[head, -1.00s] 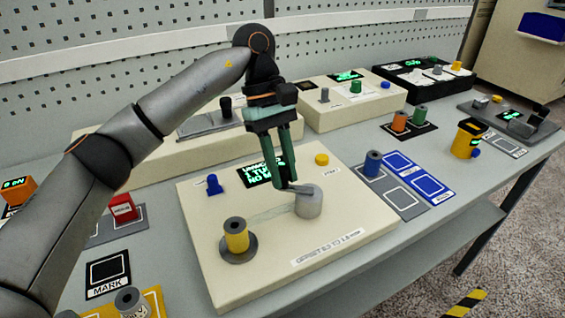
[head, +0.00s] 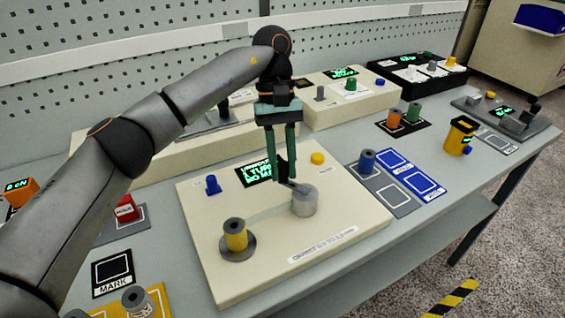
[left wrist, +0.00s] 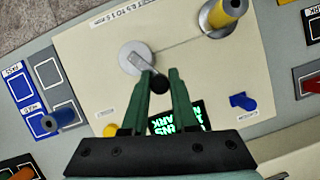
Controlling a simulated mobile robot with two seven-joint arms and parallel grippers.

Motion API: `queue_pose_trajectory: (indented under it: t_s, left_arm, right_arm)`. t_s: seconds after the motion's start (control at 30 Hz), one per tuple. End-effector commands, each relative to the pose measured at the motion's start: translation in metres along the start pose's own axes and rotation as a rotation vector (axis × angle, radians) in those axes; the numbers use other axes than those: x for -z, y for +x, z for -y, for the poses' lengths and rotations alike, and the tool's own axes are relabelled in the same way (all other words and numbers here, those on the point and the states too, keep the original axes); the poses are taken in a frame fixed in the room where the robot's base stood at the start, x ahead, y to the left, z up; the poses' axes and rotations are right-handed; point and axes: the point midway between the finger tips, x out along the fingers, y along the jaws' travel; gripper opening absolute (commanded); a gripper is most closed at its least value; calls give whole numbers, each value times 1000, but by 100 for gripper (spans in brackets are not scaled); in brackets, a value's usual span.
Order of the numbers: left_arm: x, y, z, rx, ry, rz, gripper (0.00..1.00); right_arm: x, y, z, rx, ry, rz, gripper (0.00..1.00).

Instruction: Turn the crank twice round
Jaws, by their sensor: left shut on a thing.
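The crank (head: 303,202) stands on the cream winding box, a grey metal hub with a short arm pointing left and back toward the display. The hub also shows in the left wrist view (left wrist: 132,58). A black knob (left wrist: 160,84) is at the arm's end. My left gripper (head: 284,178) points down and is shut on this knob, one green finger on each side. A thin line runs from the hub to the yellow spool (head: 235,236) on its grey disc. The display (head: 257,171) is partly hidden by my gripper. My right gripper is not in view.
A blue switch (head: 212,185) and a yellow button (head: 317,158) stand on the same box. A blue spool (head: 367,161) stands on a pad to the right. Other cream boxes stand behind, near the pegboard wall. A red block (head: 126,207) lies at left.

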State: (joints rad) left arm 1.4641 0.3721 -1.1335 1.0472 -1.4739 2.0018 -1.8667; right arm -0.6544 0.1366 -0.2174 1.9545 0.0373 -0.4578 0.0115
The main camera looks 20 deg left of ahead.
Motion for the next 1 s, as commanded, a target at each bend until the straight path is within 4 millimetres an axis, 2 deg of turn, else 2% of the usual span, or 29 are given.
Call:
queue_pose_trajectory:
  t_s: [0.17, 0.2, 0.43, 0.77, 0.87, 1.0]
  left_arm:
    - [0, 0, 0, 0, -1, -2, 0]
    - [0, 0, 0, 0, -1, -2, 31]
    - [0, 0, 0, 0, -1, -1, 57]
    - [0, -4, 0, 0, -2, -1, 57]
    - [-1, -17, 0, -1, -2, -2, 57]
    - [-2, -46, 0, -1, -5, -5, 57]
  right_arm:
    - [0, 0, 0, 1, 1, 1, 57]
    - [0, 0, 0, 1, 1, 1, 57]
    - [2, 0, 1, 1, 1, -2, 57]
    - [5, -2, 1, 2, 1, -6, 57]
    - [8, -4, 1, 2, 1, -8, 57]
    - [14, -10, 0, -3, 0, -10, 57]
